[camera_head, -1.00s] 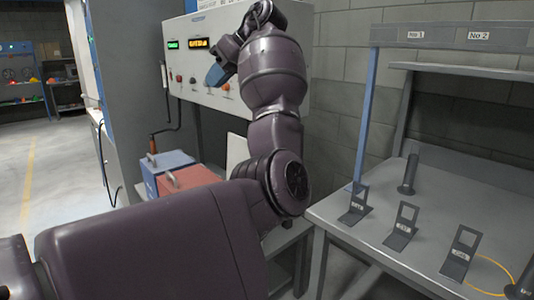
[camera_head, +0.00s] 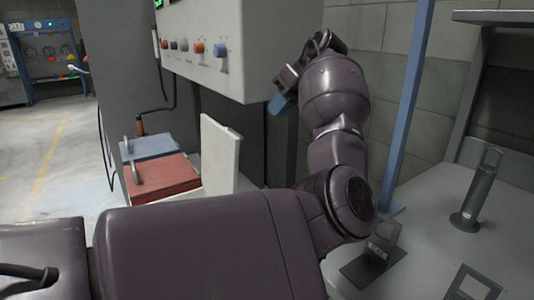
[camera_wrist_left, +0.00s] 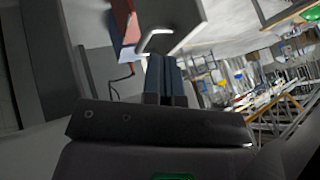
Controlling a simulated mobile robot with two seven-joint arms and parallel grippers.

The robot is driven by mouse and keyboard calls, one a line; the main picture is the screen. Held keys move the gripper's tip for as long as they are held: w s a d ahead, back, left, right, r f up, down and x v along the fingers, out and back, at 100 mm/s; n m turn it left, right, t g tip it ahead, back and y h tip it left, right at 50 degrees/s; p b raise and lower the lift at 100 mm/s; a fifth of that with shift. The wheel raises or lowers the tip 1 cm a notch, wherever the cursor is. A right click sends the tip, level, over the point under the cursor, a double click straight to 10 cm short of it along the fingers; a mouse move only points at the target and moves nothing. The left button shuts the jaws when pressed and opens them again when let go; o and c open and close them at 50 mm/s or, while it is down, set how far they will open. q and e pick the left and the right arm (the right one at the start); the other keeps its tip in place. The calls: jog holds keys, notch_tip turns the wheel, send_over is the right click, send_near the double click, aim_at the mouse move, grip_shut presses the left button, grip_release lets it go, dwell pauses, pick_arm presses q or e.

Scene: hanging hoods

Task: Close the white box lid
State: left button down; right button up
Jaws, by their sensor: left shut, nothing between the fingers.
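The white box lid (camera_head: 220,155) stands upright in the head view, beside a red box. The white box (camera_head: 182,196) below it shows only as a pale edge; my left arm hides most of it. My left gripper (camera_head: 279,103) is to the right of the lid and higher in the picture, apart from it, with blue fingers shut and empty. My right gripper is out of view.
A red box (camera_head: 165,177) and a blue box (camera_head: 150,147) with handles stand left of the lid. A control panel (camera_head: 240,45) with knobs hangs above. A blue post (camera_head: 408,105) and a grey table (camera_head: 430,245) with black stands are on the right.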

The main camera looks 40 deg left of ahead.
pick_arm(q)
notch_tip(320, 180, down, 3)
jog(key=w, duration=0.1)
jog(key=b, duration=0.2)
send_near(226, 163)
jog(key=f, duration=0.1)
jog(key=a+f, duration=0.2)
jog(key=f, duration=0.1)
jog(key=shift+w+a, duration=0.15)
jog(key=shift+a, duration=0.1)
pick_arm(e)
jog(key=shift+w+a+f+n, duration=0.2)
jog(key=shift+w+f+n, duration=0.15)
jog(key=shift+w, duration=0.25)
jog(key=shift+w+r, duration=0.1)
